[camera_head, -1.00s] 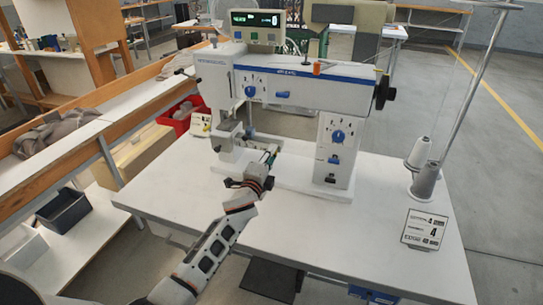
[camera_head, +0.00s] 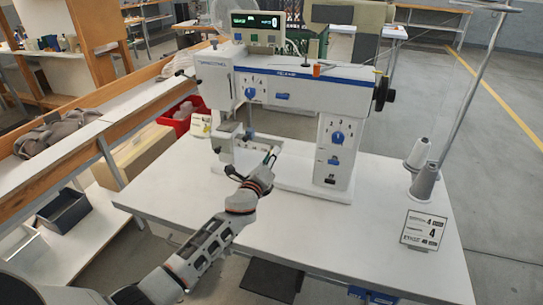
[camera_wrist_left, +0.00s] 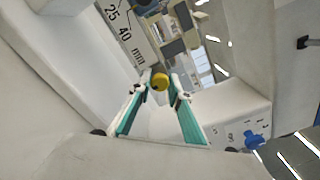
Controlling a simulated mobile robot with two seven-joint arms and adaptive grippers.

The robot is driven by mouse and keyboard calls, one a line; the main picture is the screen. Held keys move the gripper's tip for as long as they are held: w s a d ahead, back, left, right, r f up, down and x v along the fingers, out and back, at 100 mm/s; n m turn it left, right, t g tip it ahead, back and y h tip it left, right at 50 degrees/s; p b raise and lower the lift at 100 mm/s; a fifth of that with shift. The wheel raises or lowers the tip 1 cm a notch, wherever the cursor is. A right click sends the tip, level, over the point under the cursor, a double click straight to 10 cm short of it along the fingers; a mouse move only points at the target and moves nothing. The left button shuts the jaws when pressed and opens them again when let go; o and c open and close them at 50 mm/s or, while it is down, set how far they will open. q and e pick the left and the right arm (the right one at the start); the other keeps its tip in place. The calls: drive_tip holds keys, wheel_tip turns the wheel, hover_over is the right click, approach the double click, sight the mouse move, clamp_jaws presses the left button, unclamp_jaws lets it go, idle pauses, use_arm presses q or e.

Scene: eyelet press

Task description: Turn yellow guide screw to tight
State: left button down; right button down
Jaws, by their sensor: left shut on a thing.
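The yellow guide screw (camera_wrist_left: 160,82) shows in the left wrist view as a small round yellow head between my fingertips. My left gripper (camera_wrist_left: 161,86) is shut on it, with one teal-lined finger on either side. In the head view my left gripper (camera_head: 270,160) is at the front of the white press machine (camera_head: 300,92), low beside its bed. The screw itself is hidden there. A plate marked 25, 40 mm (camera_wrist_left: 119,25) lies just beyond the screw in the wrist view. My right gripper is not in view.
The machine stands on a white table (camera_head: 330,235). Two thread cones (camera_head: 424,180) and a sign card (camera_head: 424,229) are on the right. A red bin (camera_head: 183,117) is behind at the left. The table front is clear.

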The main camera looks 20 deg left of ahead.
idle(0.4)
use_arm(q)
drive_tip(key=c, duration=1.9)
unclamp_jaws()
drive_tip(key=s, duration=1.2)
drive_tip(key=shift+a, duration=0.2)
